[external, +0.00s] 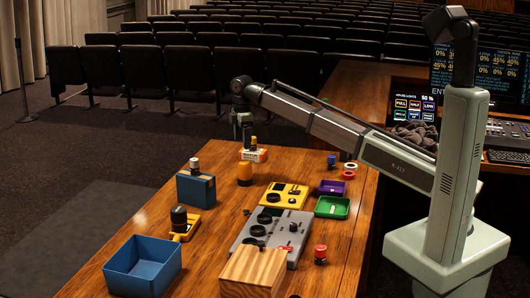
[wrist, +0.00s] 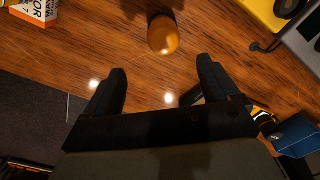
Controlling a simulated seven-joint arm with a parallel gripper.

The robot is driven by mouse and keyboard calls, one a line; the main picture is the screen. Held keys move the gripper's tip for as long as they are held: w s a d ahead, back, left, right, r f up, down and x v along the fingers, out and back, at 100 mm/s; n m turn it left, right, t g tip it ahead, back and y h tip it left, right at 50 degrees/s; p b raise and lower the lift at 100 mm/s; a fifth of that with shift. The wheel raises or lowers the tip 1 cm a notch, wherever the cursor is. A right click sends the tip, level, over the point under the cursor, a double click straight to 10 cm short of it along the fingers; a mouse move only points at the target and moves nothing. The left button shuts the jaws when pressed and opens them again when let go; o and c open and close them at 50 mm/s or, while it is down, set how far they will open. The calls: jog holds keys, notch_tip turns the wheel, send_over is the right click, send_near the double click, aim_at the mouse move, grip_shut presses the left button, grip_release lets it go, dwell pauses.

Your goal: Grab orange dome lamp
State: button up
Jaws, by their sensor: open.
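The orange dome lamp (external: 244,174) stands upright on the wooden table toward its far left part. In the wrist view the orange dome lamp (wrist: 163,36) is ahead of the fingertips, roughly centred between them but beyond their reach. My gripper (external: 243,122) hangs above the table, higher than the lamp and near the far end. In the wrist view my gripper (wrist: 163,68) has its two dark fingers wide apart, with only bare table between them. It does not touch the lamp.
A white and orange box (external: 259,155) lies just behind the lamp; it is at top left in the wrist view (wrist: 38,9). A blue box (external: 196,188) stands left and a yellow device (external: 285,196) right. A blue bin (external: 143,266) sits at the near end. Bare wood surrounds the lamp.

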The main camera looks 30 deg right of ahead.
aim_at(247, 169)
notch_tip(247, 169, down, 8)
jog(key=shift+d+r, duration=0.1)
jog(key=f, duration=0.2)
jog(key=s+f, duration=0.1)
jog(key=f, duration=0.1)
jog(key=shift+d+f, duration=0.1)
jog(key=shift+f, duration=0.55)
jog(key=shift+w, duration=0.1)
jog(key=c, duration=1.3)
jog(key=shift+o, duration=0.2)
